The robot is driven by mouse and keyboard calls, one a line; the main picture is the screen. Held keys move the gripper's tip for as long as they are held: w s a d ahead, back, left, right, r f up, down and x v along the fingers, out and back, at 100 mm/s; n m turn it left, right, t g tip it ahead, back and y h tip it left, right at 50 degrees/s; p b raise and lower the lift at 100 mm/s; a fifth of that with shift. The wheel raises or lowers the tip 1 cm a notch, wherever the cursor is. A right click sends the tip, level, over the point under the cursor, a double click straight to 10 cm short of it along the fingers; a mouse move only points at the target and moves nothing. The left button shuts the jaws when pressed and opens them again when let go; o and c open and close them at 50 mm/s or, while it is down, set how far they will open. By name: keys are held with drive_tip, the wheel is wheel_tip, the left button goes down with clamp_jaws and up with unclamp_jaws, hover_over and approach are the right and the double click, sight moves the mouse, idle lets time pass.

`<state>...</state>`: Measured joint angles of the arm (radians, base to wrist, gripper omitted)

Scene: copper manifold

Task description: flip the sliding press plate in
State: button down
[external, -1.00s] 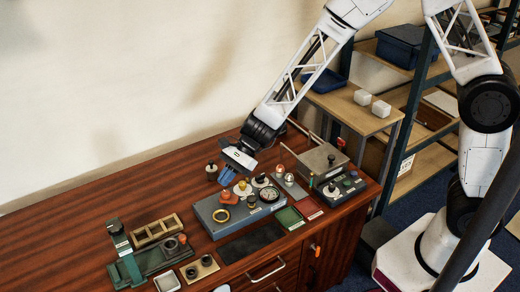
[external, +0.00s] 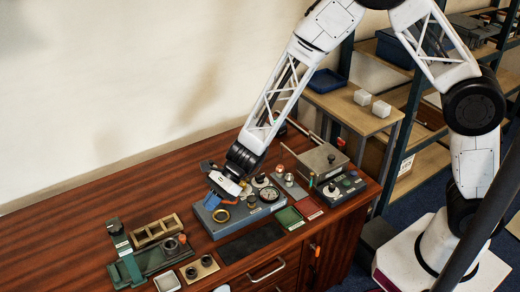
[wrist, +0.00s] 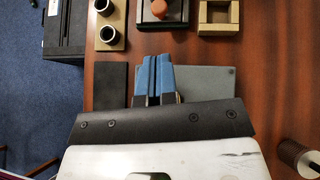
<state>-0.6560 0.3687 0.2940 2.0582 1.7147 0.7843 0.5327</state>
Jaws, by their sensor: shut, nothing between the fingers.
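The green press fixture (external: 127,262) stands at the left of the bench, with an upright post and a flat sliding plate (external: 160,256) bearing a dark round piece (external: 171,245). In the wrist view, one end of it shows as a dark plate (wrist: 180,22) with a red knob (wrist: 162,9) at the top edge. My gripper (external: 212,203) is shut and empty above the left end of the blue-grey panel, to the right of the fixture and apart from it. Its blue fingers (wrist: 153,62) lie together in the wrist view, pointing towards the fixture's end.
A wooden tray (external: 157,230) sits behind the fixture and a tan block with two sockets (external: 200,268) in front. The blue-grey panel (external: 215,231) with gauge and knobs is under my gripper. A black mat (external: 250,243) lies in front.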

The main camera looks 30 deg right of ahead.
drive_tip(key=shift+x, duration=4.95)
drive_tip(key=a, duration=1.3)
drive_tip(key=shift+a, duration=0.35)
drive_tip(key=shift+r, duration=0.15)
drive_tip(key=shift+v, duration=4.9)
drive_tip(key=shift+d, duration=0.25)
